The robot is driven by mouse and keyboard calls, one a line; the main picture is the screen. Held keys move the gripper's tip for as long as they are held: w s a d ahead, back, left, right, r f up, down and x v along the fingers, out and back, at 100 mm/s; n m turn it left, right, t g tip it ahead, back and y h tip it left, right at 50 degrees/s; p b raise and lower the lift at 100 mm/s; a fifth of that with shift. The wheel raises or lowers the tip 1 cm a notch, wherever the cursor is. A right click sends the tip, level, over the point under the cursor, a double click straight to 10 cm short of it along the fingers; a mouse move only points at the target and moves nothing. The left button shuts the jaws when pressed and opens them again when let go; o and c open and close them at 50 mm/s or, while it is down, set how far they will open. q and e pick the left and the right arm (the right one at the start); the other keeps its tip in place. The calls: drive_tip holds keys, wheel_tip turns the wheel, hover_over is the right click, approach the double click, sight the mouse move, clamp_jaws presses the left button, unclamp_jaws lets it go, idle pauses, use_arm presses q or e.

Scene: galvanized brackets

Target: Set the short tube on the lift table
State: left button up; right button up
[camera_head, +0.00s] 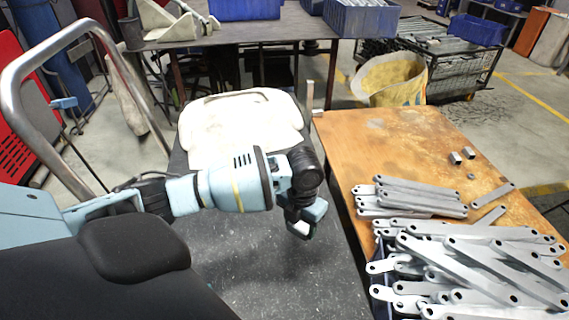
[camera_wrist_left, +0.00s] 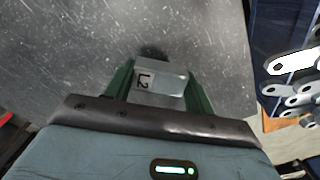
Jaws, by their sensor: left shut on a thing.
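My left gripper (camera_head: 304,232) is over the dark grey speckled top of the lift table (camera_head: 275,282), pointing down. In the left wrist view its green fingers (camera_wrist_left: 160,84) are shut on a short grey metal piece marked L2, the short tube (camera_wrist_left: 170,77). A small dark shadow lies just beyond the tube on the lift table top (camera_wrist_left: 60,60). I cannot tell whether the tube touches the surface. In the head view the tube is mostly hidden by the gripper. My right gripper is in neither view.
A wooden bench (camera_head: 400,140) at the right holds stacked galvanized brackets (camera_head: 470,265) and a few small metal pieces (camera_head: 456,158). A cream-coloured pad (camera_head: 240,120) lies at the table's far end. A bent metal handle (camera_head: 20,85) rises at the left. The table around my gripper is bare.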

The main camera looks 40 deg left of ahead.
sight(285, 247)
use_arm(q)
drive_tip(key=s, duration=0.1)
drive_tip(key=s+a, duration=0.1)
drive_tip(key=s, duration=0.1)
drive_tip(key=shift+f, duration=0.15)
drive_tip(key=shift+s+a+f, duration=0.15)
drive_tip(key=shift+s+f, duration=0.1)
drive_tip(key=shift+s, duration=0.3)
wheel_tip(285, 247, down, 3)
drive_tip(key=shift+r, duration=0.2)
drive_tip(key=shift+f, duration=0.3)
drive_tip(key=o, duration=1)
drive_tip(key=shift+f, duration=0.1)
